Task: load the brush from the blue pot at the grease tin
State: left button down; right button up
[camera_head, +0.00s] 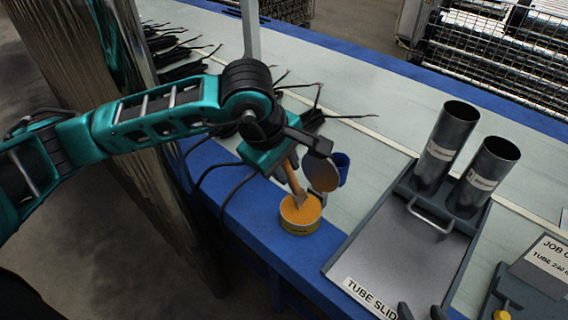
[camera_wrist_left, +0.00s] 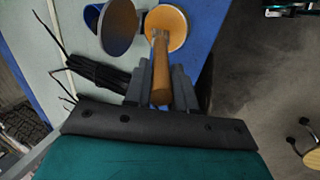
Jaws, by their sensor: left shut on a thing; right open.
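My left gripper (camera_head: 288,158) is shut on the wooden handle of the brush (camera_head: 293,180). The brush points down, slightly tilted, with its head at the orange grease in the round yellow grease tin (camera_head: 300,228). The left wrist view shows the handle (camera_wrist_left: 160,80) between the fingers and the tin (camera_wrist_left: 180,28) beyond them. I cannot tell how deep the bristles sit. The blue pot (camera_head: 342,163) stands just behind the tin, partly hidden by a round brownish disc (camera_head: 321,174). My right gripper (camera_head: 420,312) shows only dark open fingertips at the bottom edge.
Two grey metal tubes (camera_head: 445,140) stand upright in a holder on the right, behind a tray labelled TUBE SLID (camera_head: 415,260). Several black cabled parts (camera_head: 180,55) lie along the left of the bench. A job box (camera_head: 540,265) is at the lower right.

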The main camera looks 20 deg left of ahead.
pick_arm(q)
jog(key=shift+f+b, duration=0.45)
jog(key=shift+b, duration=0.05)
pick_arm(e)
jog(key=shift+d+f, duration=0.1)
jog(key=shift+f, duration=0.45)
pick_arm(q)
jog(key=shift+f+b, duration=0.2)
jog(key=shift+b, duration=0.2)
dwell(1.4)
jog(key=shift+r+p, duration=0.65)
jog(key=shift+r, duration=0.55)
pick_arm(e)
jog(key=shift+w+r, duration=0.1)
jog(key=shift+r, duration=0.15)
pick_arm(q)
jog(key=shift+r+p, duration=1.25)
jog(key=shift+r, duration=1.2)
pick_arm(e)
jog(key=shift+r, duration=1.3)
